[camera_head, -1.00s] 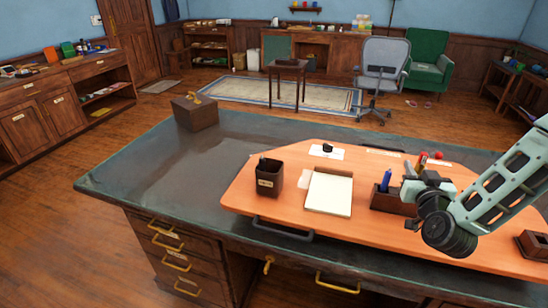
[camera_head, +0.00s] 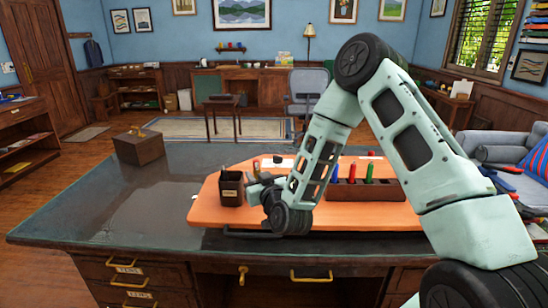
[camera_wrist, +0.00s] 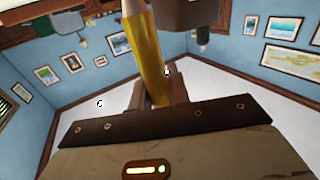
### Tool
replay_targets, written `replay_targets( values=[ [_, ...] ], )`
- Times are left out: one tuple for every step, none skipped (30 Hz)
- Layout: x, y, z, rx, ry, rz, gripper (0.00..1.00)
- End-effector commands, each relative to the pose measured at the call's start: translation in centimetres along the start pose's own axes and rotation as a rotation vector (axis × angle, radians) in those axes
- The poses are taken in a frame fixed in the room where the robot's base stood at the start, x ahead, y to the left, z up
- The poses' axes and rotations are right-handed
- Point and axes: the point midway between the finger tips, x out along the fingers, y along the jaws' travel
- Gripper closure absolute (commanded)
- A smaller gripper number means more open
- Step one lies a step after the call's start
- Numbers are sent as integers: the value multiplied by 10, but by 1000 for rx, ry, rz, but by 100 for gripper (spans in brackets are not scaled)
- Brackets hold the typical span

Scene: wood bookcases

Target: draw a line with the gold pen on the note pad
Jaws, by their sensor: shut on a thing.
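The gold pen (camera_wrist: 150,55) is clamped between the fingers of my gripper (camera_wrist: 157,92) in the wrist view, its pale tip toward the top edge. In the head view my gripper (camera_head: 256,184) is over the orange desk mat, just right of the dark pen cup (camera_head: 231,190). The cup stands upright at the mat's left end.
A dark wooden rack (camera_head: 363,191) holds blue, red and green pens on the orange mat (camera_head: 208,212). A small black item (camera_head: 278,160) is behind my gripper. A wooden box (camera_head: 138,149) stands at the desk's back left. The grey desktop (camera_head: 110,205) left of the mat is clear.

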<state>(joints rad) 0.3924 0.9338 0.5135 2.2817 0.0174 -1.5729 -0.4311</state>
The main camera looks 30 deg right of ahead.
Motion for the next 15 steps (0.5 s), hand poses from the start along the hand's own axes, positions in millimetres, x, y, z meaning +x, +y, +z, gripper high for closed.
replay_targets(
  values=[
    [7,14,4,-8,6,29,100],
    [10,23,2,-9,6,48,100],
    [14,35,-2,-10,6,73,100],
    [17,45,-4,-9,4,93,100],
    [20,54,-8,-7,6,112,100],
    [22,66,-12,-5,5,138,100],
    [24,74,-16,-1,5,155,100],
    [26,81,-19,1,6,172,100],
    [27,90,-24,6,7,191,100],
    [28,96,-27,10,8,203,100],
    [28,101,-29,13,9,215,100],
    [29,106,-32,16,9,227,100],
    [29,109,-34,19,9,234,100],
    [29,112,-35,21,10,240,100],
    [30,114,-36,24,10,245,100]
  ],
)
